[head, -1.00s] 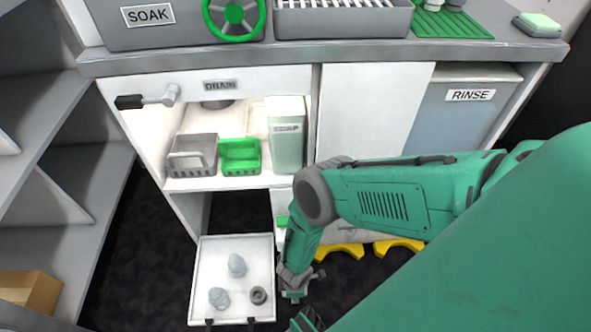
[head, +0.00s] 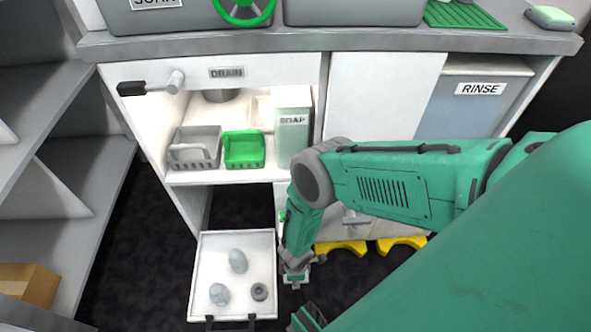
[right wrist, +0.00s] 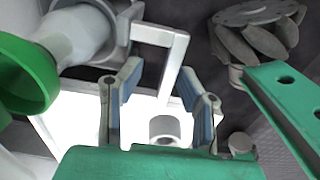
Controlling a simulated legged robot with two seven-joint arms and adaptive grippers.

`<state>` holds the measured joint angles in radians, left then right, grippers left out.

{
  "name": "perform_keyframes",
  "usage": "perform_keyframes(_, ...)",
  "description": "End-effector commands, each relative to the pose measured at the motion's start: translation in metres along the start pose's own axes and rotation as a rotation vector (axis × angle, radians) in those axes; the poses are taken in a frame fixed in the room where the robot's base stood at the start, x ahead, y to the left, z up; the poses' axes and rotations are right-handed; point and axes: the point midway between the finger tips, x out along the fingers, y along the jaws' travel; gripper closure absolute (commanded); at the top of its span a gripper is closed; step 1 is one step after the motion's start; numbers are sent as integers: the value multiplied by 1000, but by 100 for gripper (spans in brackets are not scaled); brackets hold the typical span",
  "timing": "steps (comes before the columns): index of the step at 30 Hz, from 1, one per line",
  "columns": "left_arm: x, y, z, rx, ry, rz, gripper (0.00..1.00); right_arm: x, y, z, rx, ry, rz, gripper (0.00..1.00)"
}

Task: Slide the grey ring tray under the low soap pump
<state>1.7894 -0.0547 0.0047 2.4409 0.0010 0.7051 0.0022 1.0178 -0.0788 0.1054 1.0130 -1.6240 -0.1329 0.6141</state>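A grey slotted tray (head: 205,160) with a raised loop stands on the shelf below the DRAIN label in the head view. A green tray (head: 243,162) is just right of it. The pale SOAP container (head: 291,150) stands right of the green tray. I cannot make out a pump under that name. My right gripper (head: 296,277) is low, beside the right edge of the pulled-out white drawer. In the right wrist view the right gripper (right wrist: 160,100) is open, with nothing between its blue-padded fingers. My left gripper is not in view.
The white drawer (head: 216,248) holds two pale fittings and a small grey ring (head: 259,291). The ring also shows beyond the fingers in the right wrist view (right wrist: 164,128). A green-ended grey part (right wrist: 82,36) is close on the left there. Yellow feet (head: 341,247) lie on the floor.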

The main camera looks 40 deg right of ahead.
Motion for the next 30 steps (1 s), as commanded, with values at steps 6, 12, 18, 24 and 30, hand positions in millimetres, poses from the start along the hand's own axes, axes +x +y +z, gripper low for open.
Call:
perform_keyframes(6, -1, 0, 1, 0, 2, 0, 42, -1, -2, 0, -1, -1, -3, 68)
perform_keyframes(12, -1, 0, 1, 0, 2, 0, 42, -11, -2, 0, -3, -3, -4, 68)
perform_keyframes(18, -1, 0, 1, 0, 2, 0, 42, -30, -1, 0, -2, -1, -3, 68)
perform_keyframes(24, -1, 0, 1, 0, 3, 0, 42, -70, 0, 0, 5, 1, -4, 68)
perform_keyframes(30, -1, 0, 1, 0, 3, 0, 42, -104, 0, -1, 1, 0, -1, 68)
